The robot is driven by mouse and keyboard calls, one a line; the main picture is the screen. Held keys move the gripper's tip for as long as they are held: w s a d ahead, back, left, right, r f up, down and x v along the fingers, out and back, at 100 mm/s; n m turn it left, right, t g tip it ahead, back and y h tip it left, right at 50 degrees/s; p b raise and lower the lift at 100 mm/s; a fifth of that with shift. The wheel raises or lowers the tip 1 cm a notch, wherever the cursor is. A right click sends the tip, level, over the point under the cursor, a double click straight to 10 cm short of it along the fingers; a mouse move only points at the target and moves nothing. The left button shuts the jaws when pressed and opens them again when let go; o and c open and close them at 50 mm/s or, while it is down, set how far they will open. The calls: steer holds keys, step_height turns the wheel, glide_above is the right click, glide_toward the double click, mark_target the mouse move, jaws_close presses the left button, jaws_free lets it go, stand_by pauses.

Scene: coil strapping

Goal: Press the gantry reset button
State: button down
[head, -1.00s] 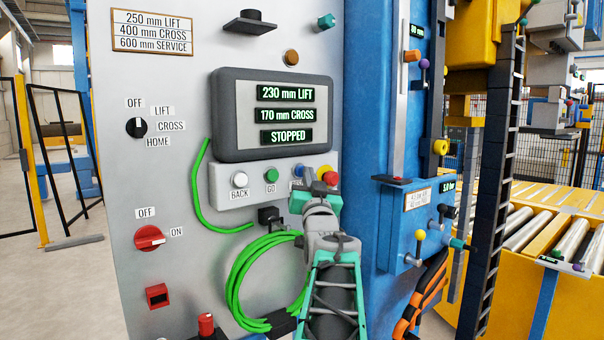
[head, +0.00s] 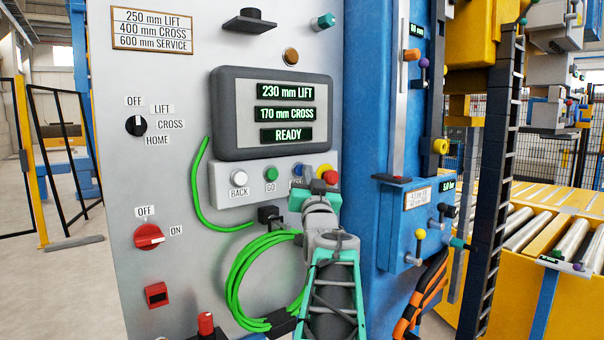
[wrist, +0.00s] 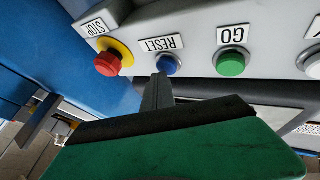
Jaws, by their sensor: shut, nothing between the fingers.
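The blue RESET button (wrist: 169,65) sits in the button strip between the red STOP button and the green GO button. In the head view the blue button (head: 297,169) shows just above my gripper, with its label partly hidden. My gripper (head: 308,176) is shut and empty. In the wrist view its dark fingertips (wrist: 161,78) reach up to the lower edge of the blue button; whether they touch it I cannot tell. The display (head: 287,114) above reads 230 mm LIFT, 170 mm CROSS and READY.
The red STOP button (wrist: 107,63) on its yellow collar and the green GO button (wrist: 231,63) flank the blue one closely. A white BACK button (head: 239,178) is farther left. A coiled green cable (head: 250,280) hangs below the strip. A blue column (head: 366,120) stands at the right.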

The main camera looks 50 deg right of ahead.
steer(key=shift+s+a+b, duration=0.15)
steer(key=shift+s+b, duration=0.35)
steer(key=shift+s, duration=0.1)
steer(key=shift+f, duration=0.1)
steer(key=s+b, duration=0.2)
steer(key=s+a+b, duration=0.1)
steer(key=s+b, duration=0.1)
steer(key=s, duration=0.1)
stand_by(0.6)
